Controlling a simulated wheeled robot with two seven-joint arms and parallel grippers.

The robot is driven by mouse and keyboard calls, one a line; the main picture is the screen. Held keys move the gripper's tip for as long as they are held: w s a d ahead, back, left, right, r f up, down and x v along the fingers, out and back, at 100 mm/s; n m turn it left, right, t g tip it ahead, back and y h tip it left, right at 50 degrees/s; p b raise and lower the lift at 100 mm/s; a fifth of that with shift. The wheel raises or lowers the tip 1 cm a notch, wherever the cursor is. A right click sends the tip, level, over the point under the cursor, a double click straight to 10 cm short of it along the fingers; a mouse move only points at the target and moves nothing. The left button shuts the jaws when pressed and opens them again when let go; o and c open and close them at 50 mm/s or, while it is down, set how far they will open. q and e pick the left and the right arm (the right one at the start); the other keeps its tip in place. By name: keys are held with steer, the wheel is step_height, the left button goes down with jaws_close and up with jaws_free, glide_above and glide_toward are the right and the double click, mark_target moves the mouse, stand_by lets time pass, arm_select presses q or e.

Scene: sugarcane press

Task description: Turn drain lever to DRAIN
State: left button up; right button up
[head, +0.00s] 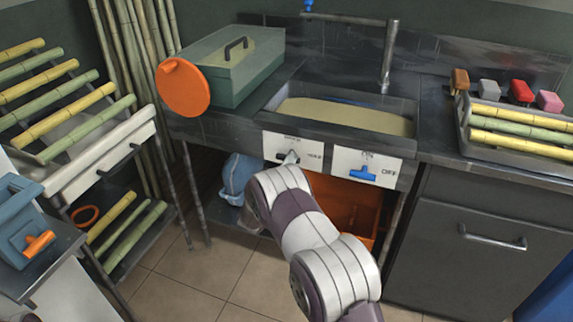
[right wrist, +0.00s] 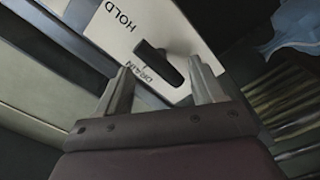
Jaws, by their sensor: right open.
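The drain lever (right wrist: 158,62) is a short dark handle on a white panel (right wrist: 190,30) marked HOLD and DRAIN. The same panel (head: 312,146) shows in the head view on the sink's front. In the right wrist view the lever lies slantwise beside the DRAIN mark, and HOLD is farther up the panel. I cannot tell which mark it is set to. My right gripper (right wrist: 162,67) is open, its two fingers on either side of the lever's near end; contact is not clear. In the head view my right arm hides the panel's lower edge. My left gripper is not in view.
A second white panel with a blue lever (head: 363,173), marked OFF, is right of the drain panel. Above is the sink (head: 405,106) holding yellowish liquid, under a tap (head: 389,55). An orange bin (head: 360,215) stands below. A green box (head: 235,75) is at left.

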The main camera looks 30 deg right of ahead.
steer(key=shift+x, duration=1.55)
steer(key=shift+c, duration=0.3)
